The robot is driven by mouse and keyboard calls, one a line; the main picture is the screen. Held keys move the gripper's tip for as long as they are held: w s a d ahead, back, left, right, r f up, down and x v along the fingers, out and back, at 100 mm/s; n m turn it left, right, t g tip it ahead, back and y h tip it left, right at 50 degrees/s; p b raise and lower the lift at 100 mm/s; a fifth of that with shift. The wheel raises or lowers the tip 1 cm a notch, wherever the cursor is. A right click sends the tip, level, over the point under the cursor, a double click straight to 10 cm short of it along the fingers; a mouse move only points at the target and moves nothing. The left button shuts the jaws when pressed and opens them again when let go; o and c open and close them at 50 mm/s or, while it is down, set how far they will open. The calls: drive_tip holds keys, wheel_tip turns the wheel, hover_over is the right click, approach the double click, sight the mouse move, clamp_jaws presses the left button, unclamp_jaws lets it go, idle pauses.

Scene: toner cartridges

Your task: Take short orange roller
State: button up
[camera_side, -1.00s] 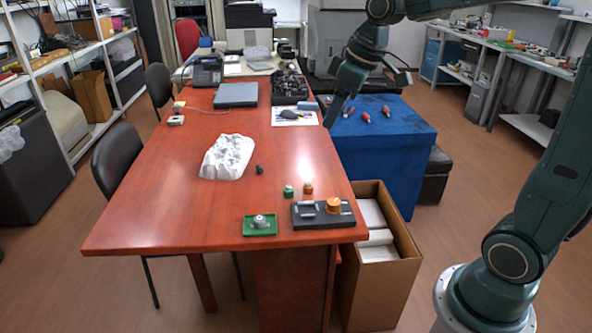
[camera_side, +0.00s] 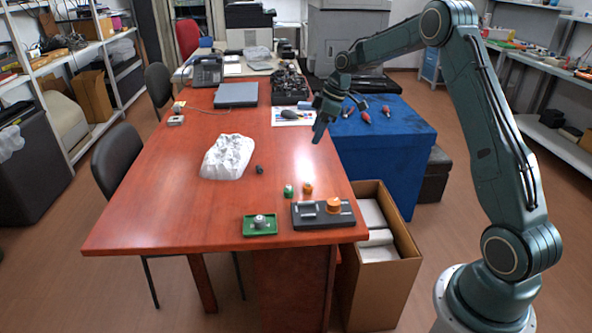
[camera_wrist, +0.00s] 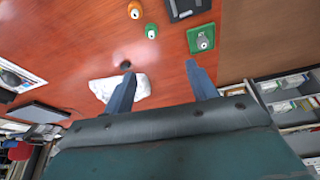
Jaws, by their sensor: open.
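A short orange roller (camera_side: 308,188) stands on the red-brown table, behind the black tray. It also shows at the top of the wrist view (camera_wrist: 134,9). A small green roller (camera_side: 289,191) stands beside it on the left and shows in the wrist view (camera_wrist: 151,31). A wider orange piece (camera_side: 333,205) sits on the black tray (camera_side: 308,221). My gripper (camera_side: 318,138) is above the far right part of the table, well away from the orange roller. In the wrist view its two fingers (camera_wrist: 163,85) are spread with nothing between them.
A green tray (camera_side: 247,230) with a grey piece stands left of the black tray. A white crumpled bag (camera_side: 227,157) and a small dark object (camera_side: 259,170) lie mid-table. A blue-covered stand (camera_side: 400,135) and a cardboard box (camera_side: 398,270) stand to the right.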

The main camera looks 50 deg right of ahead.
drive_tip(key=n+y, duration=0.1)
approach(308, 182)
drive_tip(key=v, duration=0.4)
drive_tip(key=shift+f, duration=0.3)
drive_tip(key=shift+f, duration=0.1)
drive_tip(key=shift+x, duration=4.15)
drive_tip(key=shift+a, duration=0.1)
drive_tip(key=shift+x, duration=2.6)
drive_tip(key=c, duration=1.1)
